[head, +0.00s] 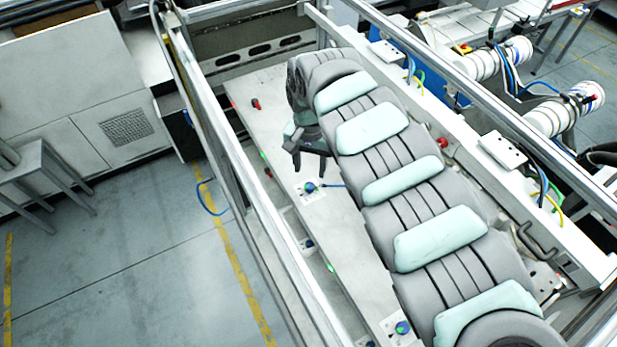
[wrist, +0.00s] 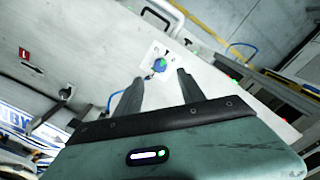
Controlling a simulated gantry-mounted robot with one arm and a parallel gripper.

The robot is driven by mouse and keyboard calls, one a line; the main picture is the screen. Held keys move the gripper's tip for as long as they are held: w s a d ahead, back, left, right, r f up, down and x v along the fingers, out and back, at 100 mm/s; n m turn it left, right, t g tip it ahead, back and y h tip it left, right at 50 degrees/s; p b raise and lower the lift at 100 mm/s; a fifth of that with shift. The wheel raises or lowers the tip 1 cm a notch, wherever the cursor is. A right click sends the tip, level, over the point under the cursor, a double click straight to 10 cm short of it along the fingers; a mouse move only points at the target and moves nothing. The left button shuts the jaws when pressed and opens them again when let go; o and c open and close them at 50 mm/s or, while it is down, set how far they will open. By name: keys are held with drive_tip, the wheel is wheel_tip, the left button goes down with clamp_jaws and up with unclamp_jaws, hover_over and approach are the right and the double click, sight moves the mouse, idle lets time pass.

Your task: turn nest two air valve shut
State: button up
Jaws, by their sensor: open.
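A blue valve knob (head: 310,187) sits on a small white plate on the long pale bench, with a blue hose beside it. In the wrist view the blue knob (wrist: 160,64) shows just beyond the fingertips, roughly centred between them. My gripper (head: 309,170) points down at the bench just behind this knob in the head view; its open fingers (wrist: 160,80) show empty in the wrist view. I cannot read a nest number at this knob or tell which way it is turned.
A red fitting (head: 256,104) stands at the back. A metal rail (head: 262,215) runs along the bench's left side. My arm hides much of the bench.

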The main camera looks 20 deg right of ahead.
sight(310, 185)
wheel_tip(310, 185, down, 7)
drive_tip(key=shift+f, duration=0.15)
idle(0.4)
clamp_jaws()
idle(0.4)
